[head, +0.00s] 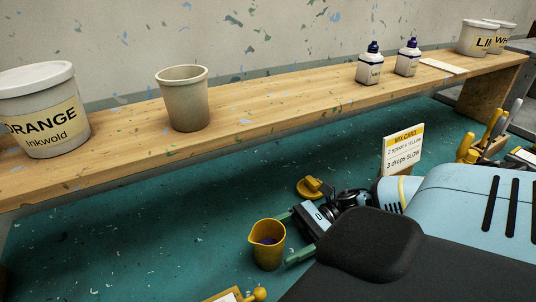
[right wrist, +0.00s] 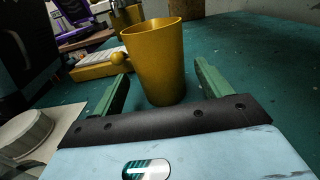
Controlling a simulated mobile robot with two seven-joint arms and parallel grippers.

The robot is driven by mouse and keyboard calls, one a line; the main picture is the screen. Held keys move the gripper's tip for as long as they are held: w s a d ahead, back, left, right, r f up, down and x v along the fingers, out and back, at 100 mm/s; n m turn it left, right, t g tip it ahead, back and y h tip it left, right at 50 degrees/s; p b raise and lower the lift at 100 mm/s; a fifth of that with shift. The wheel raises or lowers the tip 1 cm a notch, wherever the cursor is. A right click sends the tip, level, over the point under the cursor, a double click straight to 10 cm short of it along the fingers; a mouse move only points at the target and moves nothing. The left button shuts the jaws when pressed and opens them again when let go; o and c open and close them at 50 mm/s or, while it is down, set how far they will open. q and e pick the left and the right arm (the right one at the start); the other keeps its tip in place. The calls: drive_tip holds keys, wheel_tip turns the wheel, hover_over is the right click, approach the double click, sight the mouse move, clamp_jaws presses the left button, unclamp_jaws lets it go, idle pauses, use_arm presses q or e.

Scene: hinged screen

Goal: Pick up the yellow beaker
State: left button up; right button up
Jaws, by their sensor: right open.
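The yellow beaker (head: 267,250) stands upright on the green surface, with a pouring lip and something dark purple inside. My right gripper (head: 286,238) comes from the right, low over the surface, its green fingers open with their tips at the beaker's near side. In the right wrist view the beaker (right wrist: 156,65) stands ahead, across the gap between the open fingers (right wrist: 162,76), with space showing on both sides of its lower part. I cannot tell how deep it sits between them. My left gripper is in neither view.
A yellow knobbed piece (head: 312,188) lies behind my right gripper. A mix card (head: 402,150) stands farther right. A wooden shelf (head: 240,118) behind holds a grey cup (head: 184,100), tubs and bottles. A board with a yellow knob (head: 238,295) is near the front edge.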

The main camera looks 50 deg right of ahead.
sight(269, 246)
drive_tip(key=x, duration=0.4)
drive_tip(key=c, duration=1.1)
